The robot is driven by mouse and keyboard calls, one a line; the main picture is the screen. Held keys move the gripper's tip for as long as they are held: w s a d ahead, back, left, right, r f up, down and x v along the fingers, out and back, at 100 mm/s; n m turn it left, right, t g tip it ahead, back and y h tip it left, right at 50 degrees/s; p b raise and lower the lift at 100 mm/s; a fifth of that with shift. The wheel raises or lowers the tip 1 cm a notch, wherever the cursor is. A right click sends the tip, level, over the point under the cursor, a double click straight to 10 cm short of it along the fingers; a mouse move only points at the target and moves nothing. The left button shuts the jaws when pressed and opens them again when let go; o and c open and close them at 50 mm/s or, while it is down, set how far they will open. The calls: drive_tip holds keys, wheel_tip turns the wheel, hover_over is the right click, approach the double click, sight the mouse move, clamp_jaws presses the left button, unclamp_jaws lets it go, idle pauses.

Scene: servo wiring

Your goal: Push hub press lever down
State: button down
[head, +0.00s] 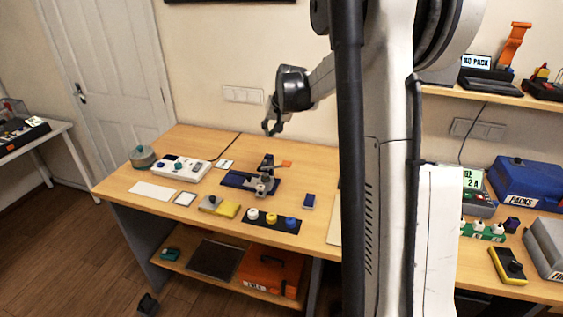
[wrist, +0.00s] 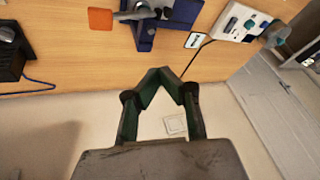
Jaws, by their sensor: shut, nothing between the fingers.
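The hub press (head: 250,181) stands on the wooden table, with a dark blue base and a grey part at its front. Its lever ends in an orange handle (head: 286,163) that points right in the head view. In the wrist view the press (wrist: 147,37) is cut off by the top edge, and its orange handle (wrist: 101,19) shows at its left. My gripper (head: 268,130) is above and behind the press in the head view, apart from the lever. In the wrist view the fingertips of my gripper (wrist: 163,71) meet, with nothing between them.
A white panel with knobs (head: 182,169) and a green round item (head: 142,156) are at the table's left. A black tray with white, yellow and blue caps (head: 271,220) lies in front of the press. My column hides the table's right part.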

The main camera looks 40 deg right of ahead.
sight(283, 162)
idle(0.3)
drive_tip(key=f+b, duration=0.1)
drive_tip(key=f, duration=0.1)
drive_tip(key=s+d+f+b, duration=0.1)
drive_tip(key=f, duration=0.2)
drive_tip(key=s+f+b, duration=0.1)
drive_tip(key=f+b, duration=0.1)
drive_tip(key=shift+s+d+f, duration=0.1)
drive_tip(key=shift+d+f, duration=0.15)
drive_tip(key=shift+d, duration=0.05)
drive_tip(key=shift+s+d+f+b, duration=0.1)
drive_tip(key=shift+s+f+b, duration=0.05)
drive_tip(key=shift+f+b, duration=0.2)
idle(1.0)
drive_tip(key=shift+s+d+f+b, duration=0.1)
drive_tip(key=shift+s+f+b, duration=0.05)
drive_tip(key=shift+f+b, duration=0.3)
drive_tip(key=shift+s+d+f+b, duration=0.15)
drive_tip(key=shift+s+f+b, duration=0.05)
drive_tip(key=shift+f+b, duration=0.45)
drive_tip(key=shift+s+d+f+b, duration=0.2)
drive_tip(key=shift+f+b, duration=0.35)
drive_tip(key=shift+f, duration=0.2)
idle(1.9)
idle(0.5)
